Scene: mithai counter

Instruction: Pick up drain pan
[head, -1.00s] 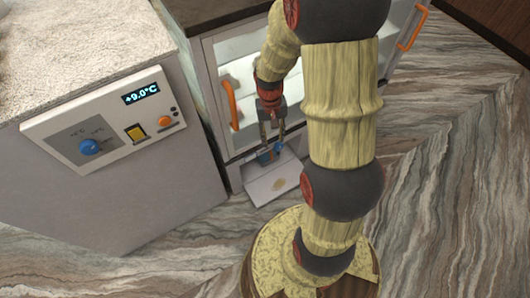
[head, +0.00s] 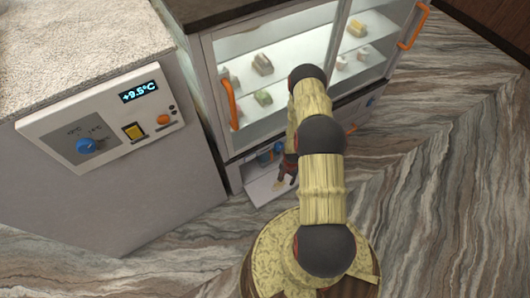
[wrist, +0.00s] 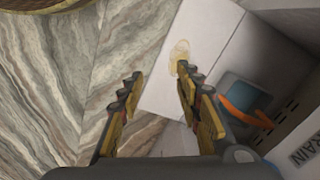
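A blue-grey box-like object with an orange handle, which looks like the drain pan (wrist: 243,94), sits in the low opening under the display case, at the right of the wrist view. My gripper (wrist: 158,84) is open and empty. Its fingers are apart, to the left of the pan and not touching it, above a white panel (wrist: 165,88) with a yellowish stain. In the head view my gripper (head: 285,178) is low in front of the opening, over the panel (head: 262,190).
The glass display case (head: 275,50) with several sweets stands above the opening. A grey counter unit (head: 150,200) with a control panel reading +9.5°C stands at left. A label ending "RAIN" (wrist: 307,155) is beside the pan. The marbled floor (head: 440,190) is open at right.

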